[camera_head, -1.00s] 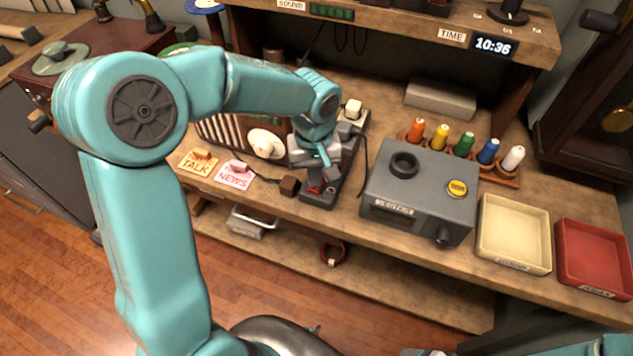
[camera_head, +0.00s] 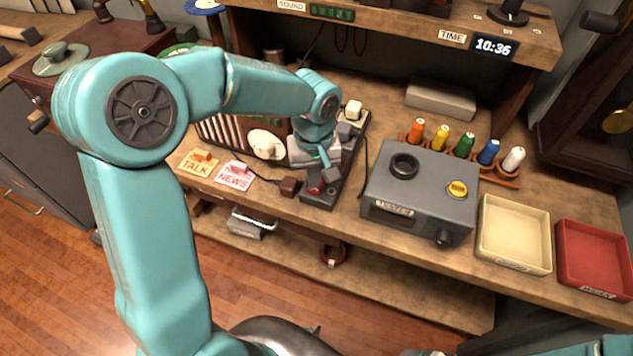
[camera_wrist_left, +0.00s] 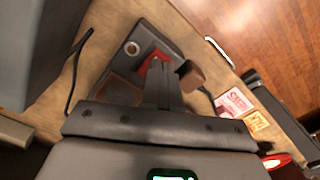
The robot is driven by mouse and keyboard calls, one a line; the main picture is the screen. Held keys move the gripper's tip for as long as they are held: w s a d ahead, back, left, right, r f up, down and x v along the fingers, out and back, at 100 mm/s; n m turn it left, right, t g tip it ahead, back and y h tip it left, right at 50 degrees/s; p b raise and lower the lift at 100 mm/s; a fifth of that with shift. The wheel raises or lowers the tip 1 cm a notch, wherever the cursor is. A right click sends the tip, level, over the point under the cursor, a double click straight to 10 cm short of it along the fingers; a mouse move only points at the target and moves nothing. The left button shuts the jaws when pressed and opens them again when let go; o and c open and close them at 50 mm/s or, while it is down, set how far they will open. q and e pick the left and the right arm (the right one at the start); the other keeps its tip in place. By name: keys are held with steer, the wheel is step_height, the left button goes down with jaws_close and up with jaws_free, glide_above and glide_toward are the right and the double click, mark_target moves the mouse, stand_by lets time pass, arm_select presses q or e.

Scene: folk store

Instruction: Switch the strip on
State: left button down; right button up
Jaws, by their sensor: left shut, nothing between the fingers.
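The dark power strip (camera_head: 350,165) lies on the workbench, running from near the front edge toward the back. Its red switch (camera_head: 314,190) is at the front end and also shows in the left wrist view (camera_wrist_left: 152,61). My left gripper (camera_head: 322,183) is shut and empty, with its fingers pointing down at the switch. In the left wrist view the fingertips (camera_wrist_left: 160,66) are right at the red switch and cover part of it. I cannot tell whether they touch it or which way the switch is tipped. Only part of my right arm shows at the lower right.
A striped radio (camera_head: 225,133) stands left of the strip, with TALK (camera_head: 196,164) and NEWS (camera_head: 234,177) cards in front. A brown block (camera_head: 289,186) sits beside the switch end. A grey box (camera_head: 420,195) and a dark cable are to the right.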

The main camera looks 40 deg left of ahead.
arm_select(q)
steer(key=shift+f+b, duration=0.85)
steer(key=shift+f, duration=0.15)
stand_by(0.9)
steer(key=shift+r, duration=0.15)
step_height(320, 180, up, 6)
steer(key=p, duration=0.4)
steer(key=shift+p, duration=0.3)
steer(key=shift+r+p, duration=0.35)
steer(key=shift+r, duration=0.1)
steer(key=shift+f, duration=0.1)
steer(key=shift+s, duration=0.1)
